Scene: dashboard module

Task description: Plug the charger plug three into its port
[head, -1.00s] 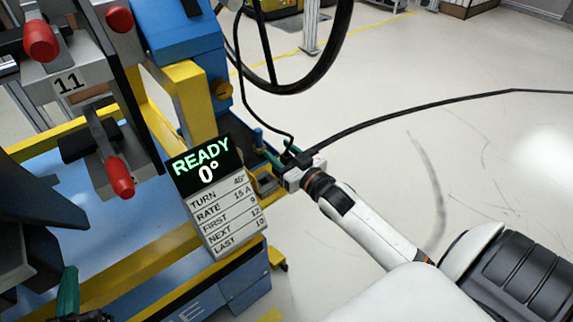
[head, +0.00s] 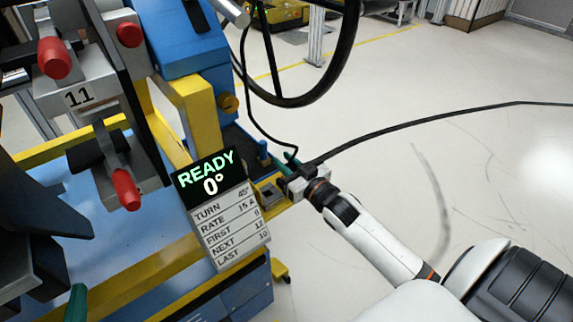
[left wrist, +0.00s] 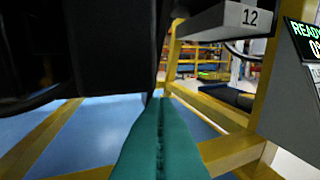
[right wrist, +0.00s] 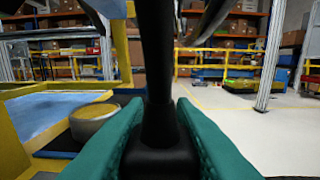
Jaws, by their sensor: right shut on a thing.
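The black charger plug (right wrist: 160,160) with its upright cable is between the green fingers of my right gripper (right wrist: 158,125), which is shut on it. In the head view my right gripper (head: 292,168) is beside the right side of the dashboard stand, with a black cable (head: 400,128) running from it to the right. Which plug number it is cannot be read. No port can be made out clearly. My left gripper (left wrist: 160,125) has its green fingers pressed together with nothing visible between them; only a green tip shows at the head view's lower left.
A sign (head: 222,205) reading READY 0° hangs on the yellow and blue stand. Red-knobbed clamps (head: 125,188) and a plate marked 11 (head: 79,97) are at left. A steering wheel (head: 310,95) is above. Floor at right is clear.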

